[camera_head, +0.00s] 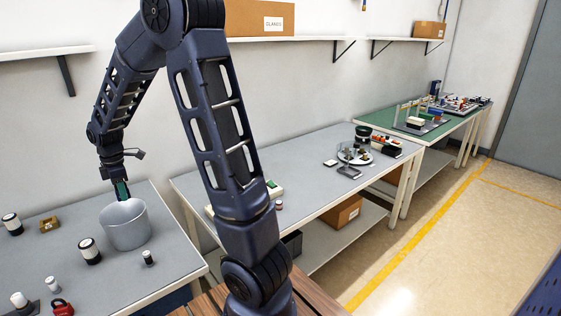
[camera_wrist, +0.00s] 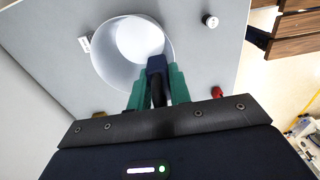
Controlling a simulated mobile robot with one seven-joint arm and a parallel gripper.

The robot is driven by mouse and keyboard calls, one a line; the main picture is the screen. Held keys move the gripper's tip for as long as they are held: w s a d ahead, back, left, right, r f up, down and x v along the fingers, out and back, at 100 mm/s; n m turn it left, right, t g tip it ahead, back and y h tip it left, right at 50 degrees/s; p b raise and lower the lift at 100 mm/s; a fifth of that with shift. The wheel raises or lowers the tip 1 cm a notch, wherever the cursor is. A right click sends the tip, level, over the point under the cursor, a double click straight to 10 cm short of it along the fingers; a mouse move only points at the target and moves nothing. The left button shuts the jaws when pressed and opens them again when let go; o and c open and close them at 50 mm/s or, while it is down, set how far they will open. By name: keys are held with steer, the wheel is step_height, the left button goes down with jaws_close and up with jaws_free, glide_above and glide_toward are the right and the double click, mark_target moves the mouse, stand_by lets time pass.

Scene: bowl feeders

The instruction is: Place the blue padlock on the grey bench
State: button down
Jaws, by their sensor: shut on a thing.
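My gripper (camera_wrist: 156,72) has green fingers shut on a dark blue padlock (camera_wrist: 157,65), whose dark shackle shows between them. The padlock overlaps the inside of the round grey bowl (camera_wrist: 102,62) in the wrist view; its height there is unclear. In the head view my gripper (camera_head: 122,190) points down at the back of the bowl (camera_head: 127,236), and the padlock cannot be made out. The bowl stands on the grey left bench (camera_head: 185,262). Another grey-topped bench (camera_head: 310,165) stands in the middle.
A red padlock (camera_head: 61,307), black-and-white cylinders (camera_head: 90,252), a small dark cylinder (camera_head: 149,259) and a brass-coloured block (camera_head: 49,225) lie around the bowl. The left bench has free room right of the bowl. Wall shelves (camera_head: 45,52) hang above. A green-topped bench (camera_head: 385,118) stands farther back.

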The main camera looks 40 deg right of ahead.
steer(key=w+d+m, duration=0.3)
steer(key=w+d, duration=0.3)
steer(key=d, duration=0.3)
steer(key=w+d+m, duration=0.2)
steer(key=w+d, duration=0.4)
steer(key=d, duration=0.3)
steer(key=m, duration=1.3)
glide_above(285, 179)
step_height(285, 179, down, 6)
steer(key=r, duration=0.1)
steer(key=f, duration=1.9)
steer(key=shift+s+a+f, duration=0.15)
steer(key=shift+a+f, duration=0.1)
steer(key=c, duration=1.7)
jaws_free()
steer(key=shift+f, duration=0.15)
steer(key=o, duration=0.4)
